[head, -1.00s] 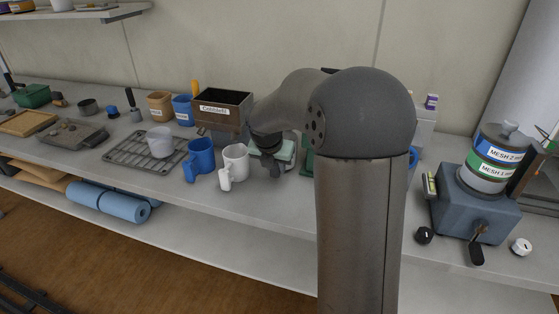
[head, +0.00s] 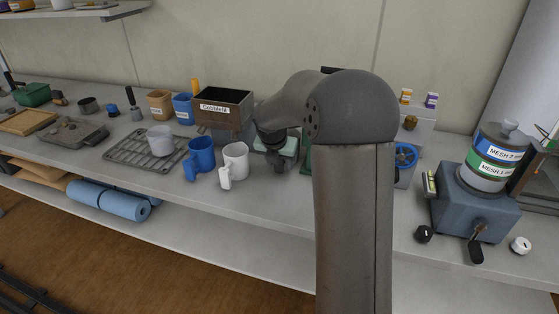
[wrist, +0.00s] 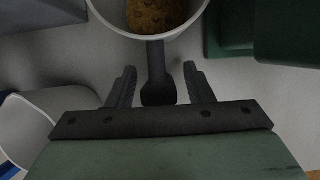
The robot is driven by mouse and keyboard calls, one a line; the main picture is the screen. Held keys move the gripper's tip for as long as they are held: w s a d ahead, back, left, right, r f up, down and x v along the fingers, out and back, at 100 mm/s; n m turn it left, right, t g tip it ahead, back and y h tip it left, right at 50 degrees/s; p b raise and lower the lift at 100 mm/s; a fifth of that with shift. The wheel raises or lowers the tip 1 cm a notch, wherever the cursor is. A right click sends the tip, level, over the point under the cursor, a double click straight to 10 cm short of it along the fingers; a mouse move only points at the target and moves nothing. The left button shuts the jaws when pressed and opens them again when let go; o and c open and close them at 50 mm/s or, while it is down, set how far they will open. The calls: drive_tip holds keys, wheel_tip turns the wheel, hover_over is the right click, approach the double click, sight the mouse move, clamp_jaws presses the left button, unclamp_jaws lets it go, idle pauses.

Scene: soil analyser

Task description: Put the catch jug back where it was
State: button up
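In the wrist view a pale-rimmed jug (wrist: 203,6) with brown grainy material inside is at the top, partly cut off. I take it to be the catch jug. Its dark handle (wrist: 157,75) points toward my gripper (wrist: 160,70). My gripper is open, with one finger on each side of the handle and a visible gap on both sides. In the head view my gripper (head: 279,160) is low over the bench, right of the white mug (head: 236,158). I cannot make out the jug there.
A blue mug (head: 201,154) stands left of the white mug. A wire rack (head: 128,151) holds a pale cup (head: 160,140). A labelled brown box (head: 222,107) stands behind. A green object (wrist: 285,30) is close right in the wrist view. A sieve machine (head: 478,205) stands far right.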

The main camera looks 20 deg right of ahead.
drive_tip(key=p+v, duration=0.1)
drive_tip(key=v, duration=1.1)
drive_tip(key=s+a+f+m+g+y, duration=0.1)
drive_tip(key=s+a+f+m, duration=0.2)
drive_tip(key=s+m, duration=0.6)
drive_tip(key=s+a+f+m+g+y, duration=0.1)
drive_tip(key=s+a+f+m, duration=0.2)
drive_tip(key=s+m, duration=0.6)
drive_tip(key=s+a+f+m+g+y, duration=0.1)
drive_tip(key=s+a+f+m, duration=0.2)
drive_tip(key=s+a+m, duration=0.3)
drive_tip(key=s+m, duration=0.3)
drive_tip(key=s, duration=0.3)
drive_tip(key=shift+a+f+m, duration=0.3)
drive_tip(key=shift+f, duration=0.1)
drive_tip(key=r+p, duration=0.1)
drive_tip(key=r, duration=0.1)
drive_tip(key=r+p, duration=0.1)
drive_tip(key=p, duration=0.1)
drive_tip(key=shift+a+r, duration=0.2)
drive_tip(key=shift+r, duration=0.2)
